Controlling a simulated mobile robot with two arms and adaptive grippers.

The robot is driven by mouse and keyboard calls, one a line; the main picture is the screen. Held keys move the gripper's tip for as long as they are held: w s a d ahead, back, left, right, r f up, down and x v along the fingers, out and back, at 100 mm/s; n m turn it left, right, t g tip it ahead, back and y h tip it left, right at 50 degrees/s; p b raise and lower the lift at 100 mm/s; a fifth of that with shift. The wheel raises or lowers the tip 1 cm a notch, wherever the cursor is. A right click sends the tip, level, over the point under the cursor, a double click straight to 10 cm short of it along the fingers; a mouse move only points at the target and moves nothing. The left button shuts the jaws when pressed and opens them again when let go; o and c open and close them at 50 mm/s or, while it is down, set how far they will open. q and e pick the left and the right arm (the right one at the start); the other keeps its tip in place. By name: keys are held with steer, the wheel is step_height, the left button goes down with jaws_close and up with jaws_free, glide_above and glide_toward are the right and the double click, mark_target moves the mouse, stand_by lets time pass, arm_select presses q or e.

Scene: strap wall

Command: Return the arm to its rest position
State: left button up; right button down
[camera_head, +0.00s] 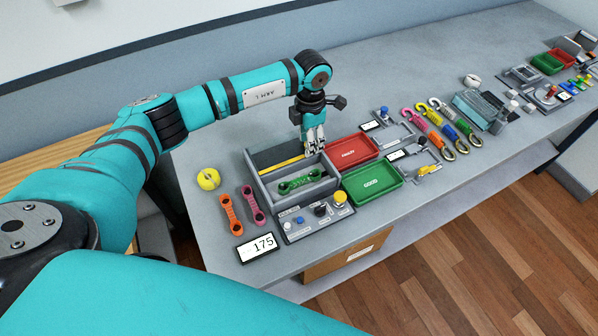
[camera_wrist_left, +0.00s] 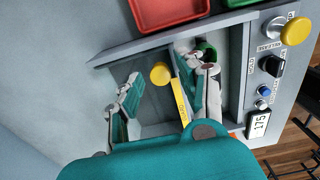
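My left arm (camera_head: 195,105) reaches in from the left, out over the bench. My left gripper (camera_head: 316,140) points down above the grey two-part box (camera_head: 255,180), at its back right. In the left wrist view its two fingers (camera_wrist_left: 166,95) stand apart, with nothing held between them. A yellow round knob and a yellow strip (camera_wrist_left: 181,101) show below, in the gap. A green strap (camera_head: 302,181) lies in the near compartment of the box, apart from the gripper. My right gripper is not in view.
A red tray (camera_head: 351,150) and a green tray (camera_head: 372,184) stand right of the box. Orange (camera_head: 230,214) and magenta (camera_head: 253,205) straps lie left of it. A control panel (camera_head: 312,218) and a display reading 175 (camera_head: 257,247) are in front. Several coloured straps (camera_head: 435,125) lie farther right.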

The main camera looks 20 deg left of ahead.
arm_select(q)
steer(key=shift+r+p, duration=1)
steer(key=shift+r, duration=1.3)
steer(key=c, duration=0.3)
steer(key=shift+r, duration=0.35)
steer(key=shift+c, duration=1.2)
step_height(320, 180, up, 5)
steer(key=p, duration=0.3)
steer(key=shift+r, duration=0.1)
steer(key=shift+c, duration=0.6)
